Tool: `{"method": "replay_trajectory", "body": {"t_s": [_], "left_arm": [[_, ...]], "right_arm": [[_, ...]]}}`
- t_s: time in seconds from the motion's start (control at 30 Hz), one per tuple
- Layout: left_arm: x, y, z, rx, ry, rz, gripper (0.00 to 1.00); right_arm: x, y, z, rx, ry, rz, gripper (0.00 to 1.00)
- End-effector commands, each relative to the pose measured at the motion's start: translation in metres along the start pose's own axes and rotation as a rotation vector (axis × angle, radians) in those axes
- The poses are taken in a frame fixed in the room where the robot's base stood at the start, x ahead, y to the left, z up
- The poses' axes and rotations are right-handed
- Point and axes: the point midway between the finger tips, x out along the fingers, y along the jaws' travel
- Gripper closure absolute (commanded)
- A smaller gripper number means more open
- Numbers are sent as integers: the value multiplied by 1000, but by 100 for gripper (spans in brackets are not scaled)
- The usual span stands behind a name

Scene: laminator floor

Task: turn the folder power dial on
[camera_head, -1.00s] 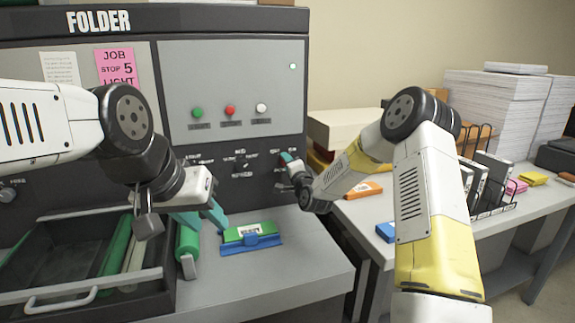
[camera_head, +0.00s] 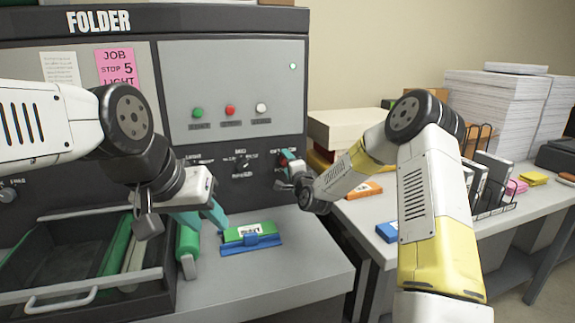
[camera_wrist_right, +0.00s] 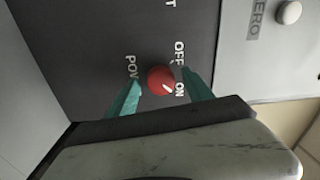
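The red power dial (camera_wrist_right: 160,79) sits on the dark panel in the right wrist view, with OFF and ON lettering beside it. Its white mark lies on the side near ON; I cannot tell its exact setting. My right gripper (camera_wrist_right: 161,76) is open, with one teal finger on each side of the dial and a small gap showing at each. In the head view my right gripper (camera_head: 289,160) is at the lower right of the folder panel (camera_head: 230,95), and a little red of the dial shows there. My left gripper (camera_head: 213,226) is open and empty over the folder's ledge.
A green and blue block (camera_head: 249,238) lies on the ledge (camera_head: 285,275) near my left gripper. An open dark drawer with a handle (camera_head: 62,300) is at lower left. A side table (camera_head: 480,228) with paper stacks (camera_head: 493,105) and a wire rack stands at right.

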Motion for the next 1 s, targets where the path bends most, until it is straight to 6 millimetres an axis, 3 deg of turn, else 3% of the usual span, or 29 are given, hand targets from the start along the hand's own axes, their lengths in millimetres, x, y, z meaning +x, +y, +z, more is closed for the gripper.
{"method": "replay_trajectory", "body": {"t_s": [0.27,0.7,1.0], "left_arm": [[0,0,0,0,0,0,64],[0,0,0,0,0,0,64],[0,0,0,0,0,0,64]], "right_arm": [[-2,0,0,-1,0,0,41],[-66,0,0,-2,-1,1,41],[-78,0,0,-1,0,0,41]]}}
